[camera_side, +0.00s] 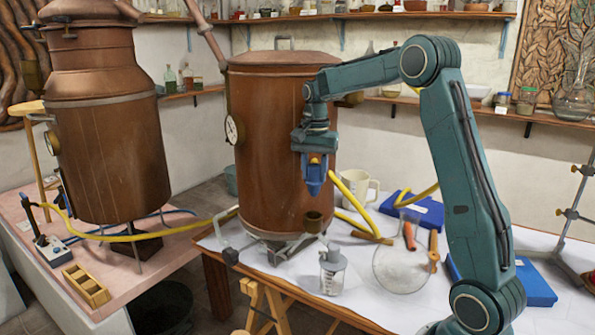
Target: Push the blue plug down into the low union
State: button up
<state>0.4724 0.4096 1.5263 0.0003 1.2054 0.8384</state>
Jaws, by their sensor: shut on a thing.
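My gripper (314,166) points down in front of the large copper vessel and is shut on the blue plug (314,184). The plug's blue body shows at and below the fingertips, and part of it is hidden by them. A yellow hose (350,198) runs from beside the plug down to the right. A small brass, cup-shaped fitting (312,222), which looks like the low union, stands upright near the vessel's foot. The plug hangs above this fitting, with a clear gap between them. The exact sideways alignment cannot be told from this one view.
The copper vessel (275,130) stands close behind my gripper. A lidded glass jar (332,270) and a round flask (400,265) stand on the white-topped table, with a beige mug (355,188) behind. Blue cases (415,208) lie to the right. A wooden rack (87,286) sits at left.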

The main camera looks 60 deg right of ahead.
aim_at(314, 195)
jog(key=shift+f, duration=0.25)
jog(key=shift+f, duration=2.2)
jog(key=shift+f, duration=2)
dwell(3.5)
